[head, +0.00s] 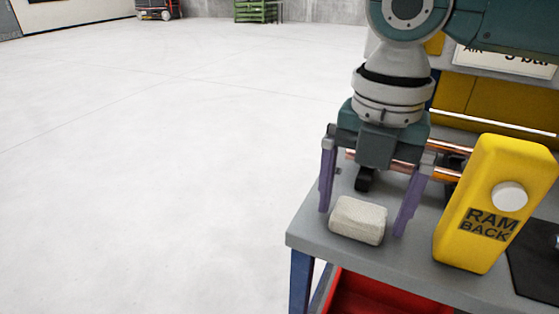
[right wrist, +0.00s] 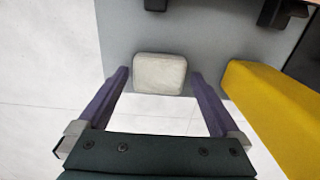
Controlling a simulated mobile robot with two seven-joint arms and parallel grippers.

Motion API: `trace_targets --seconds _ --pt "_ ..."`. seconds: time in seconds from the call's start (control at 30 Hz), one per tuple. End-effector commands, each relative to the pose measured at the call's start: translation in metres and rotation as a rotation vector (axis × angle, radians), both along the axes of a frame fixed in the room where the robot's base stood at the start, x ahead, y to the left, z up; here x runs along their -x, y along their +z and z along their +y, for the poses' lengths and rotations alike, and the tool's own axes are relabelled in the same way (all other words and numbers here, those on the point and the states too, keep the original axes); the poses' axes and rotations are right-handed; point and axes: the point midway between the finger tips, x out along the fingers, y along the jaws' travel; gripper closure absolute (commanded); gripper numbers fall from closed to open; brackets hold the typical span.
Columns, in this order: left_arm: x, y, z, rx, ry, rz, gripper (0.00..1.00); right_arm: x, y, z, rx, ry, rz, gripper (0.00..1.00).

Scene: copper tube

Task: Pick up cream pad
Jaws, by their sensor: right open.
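The cream pad (head: 358,220) is a small rounded block lying on the grey bench top near its front left corner. My right gripper (head: 361,222) is above the bench, pointing down, with its two purple fingers open on either side of the pad. In the right wrist view the pad (right wrist: 160,73) lies just beyond and between the fingertips of my right gripper (right wrist: 159,76), with a gap on each side. The fingers do not appear to touch it. My left gripper is not in view.
A yellow box marked RAM BACK (head: 497,205) stands just right of the pad. Copper tubes (head: 440,146) run behind my gripper over a dark support (head: 365,179). A red bin (head: 380,296) sits under the bench (head: 306,233). Open floor (head: 150,170) lies to the left.

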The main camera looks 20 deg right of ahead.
Motion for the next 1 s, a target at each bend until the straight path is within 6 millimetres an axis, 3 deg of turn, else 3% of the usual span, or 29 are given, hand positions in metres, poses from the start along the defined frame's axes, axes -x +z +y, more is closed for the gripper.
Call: trace_targets --seconds 0.2,0.83,1.0 --pt "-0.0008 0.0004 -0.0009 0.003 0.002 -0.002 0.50 -0.0002 -0.0006 0.0001 -0.001 0.000 -0.001 0.00" --pt "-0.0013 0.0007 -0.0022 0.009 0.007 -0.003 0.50 -0.0004 -0.0002 0.0000 -0.001 0.000 -0.001 0.71" --pt "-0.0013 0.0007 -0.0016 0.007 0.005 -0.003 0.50 -0.0004 -0.0001 0.0000 -0.001 0.000 -0.001 0.74"
